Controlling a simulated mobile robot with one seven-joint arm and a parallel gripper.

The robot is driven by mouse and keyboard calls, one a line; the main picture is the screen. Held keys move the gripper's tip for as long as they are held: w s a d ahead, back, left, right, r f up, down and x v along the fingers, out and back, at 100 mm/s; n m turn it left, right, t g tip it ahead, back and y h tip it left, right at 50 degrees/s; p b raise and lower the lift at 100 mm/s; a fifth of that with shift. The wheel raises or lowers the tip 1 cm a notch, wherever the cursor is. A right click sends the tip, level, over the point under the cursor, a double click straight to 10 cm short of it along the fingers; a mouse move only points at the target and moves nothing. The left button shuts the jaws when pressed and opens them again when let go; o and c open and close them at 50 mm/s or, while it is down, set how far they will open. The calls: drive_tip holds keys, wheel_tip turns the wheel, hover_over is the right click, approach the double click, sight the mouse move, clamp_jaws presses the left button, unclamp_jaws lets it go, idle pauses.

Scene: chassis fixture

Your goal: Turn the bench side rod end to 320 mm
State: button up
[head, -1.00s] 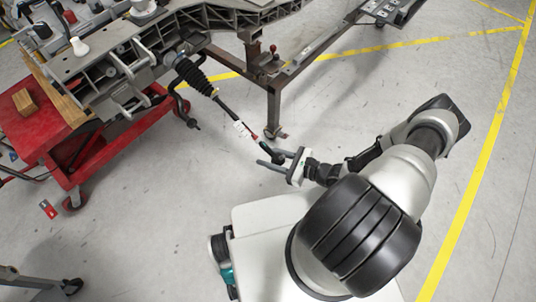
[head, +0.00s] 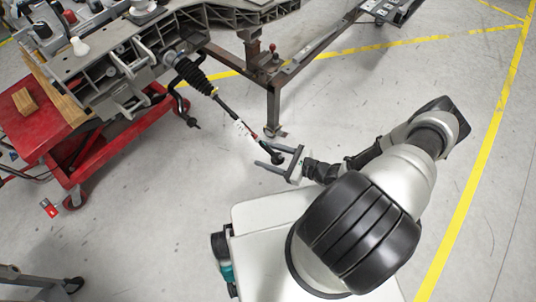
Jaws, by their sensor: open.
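The rod end (head: 277,157) is a dark knob at the lower tip of a thin tie rod (head: 226,109). The rod runs down and right from a black ribbed boot (head: 193,76) on the grey chassis. A white tag with red marks (head: 243,133) sits on the rod just above the rod end. My gripper (head: 267,155) is open, with its two fingers pointing left. The rod end shows between or over the fingers; I cannot tell whether they touch it. Any scale reading on the tag is too small to read.
The grey chassis (head: 118,75) rests at upper left beside a red cart (head: 85,150) with wood blocks. A metal stand leg (head: 273,108) rises just behind the rod end. A small red object (head: 49,208) lies on the floor. The floor at right is clear.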

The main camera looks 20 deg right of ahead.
drive_tip(key=p+v, duration=0.1)
drive_tip(key=v, duration=1.6)
drive_tip(key=shift+s+d, duration=0.15)
